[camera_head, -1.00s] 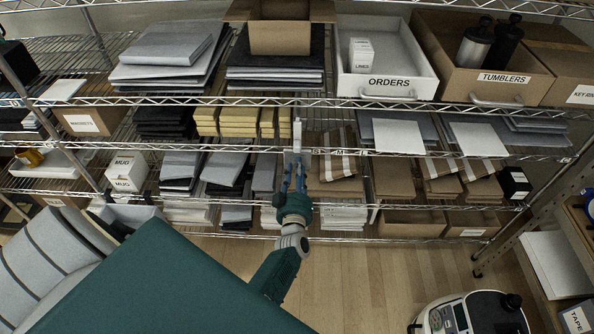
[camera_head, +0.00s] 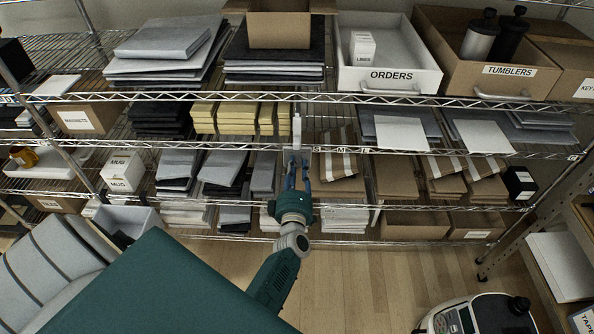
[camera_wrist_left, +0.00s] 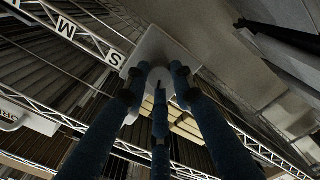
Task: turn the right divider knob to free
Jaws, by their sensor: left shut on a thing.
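A narrow light-grey divider (camera_head: 297,132) stands upright at the front of the middle shelf, just right of the yellow stacks. My left gripper (camera_head: 297,160) is at its lower end, by the shelf's front rail. In the left wrist view, the blue fingers close around a pale rounded knob (camera_wrist_left: 158,78) in front of a light-grey plate (camera_wrist_left: 160,46). The left gripper is shut on this knob. The fingers hide part of it, and I cannot tell which way it is turned. My right gripper is not in view.
Wire shelves hold yellow stacks (camera_head: 238,117), grey stacks and brown striped packets (camera_head: 337,165) close to the gripper. The ORDERS bin (camera_head: 388,88) and the TUMBLERS box (camera_head: 480,75) are above right. The wooden floor (camera_head: 370,285) below is clear in the middle.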

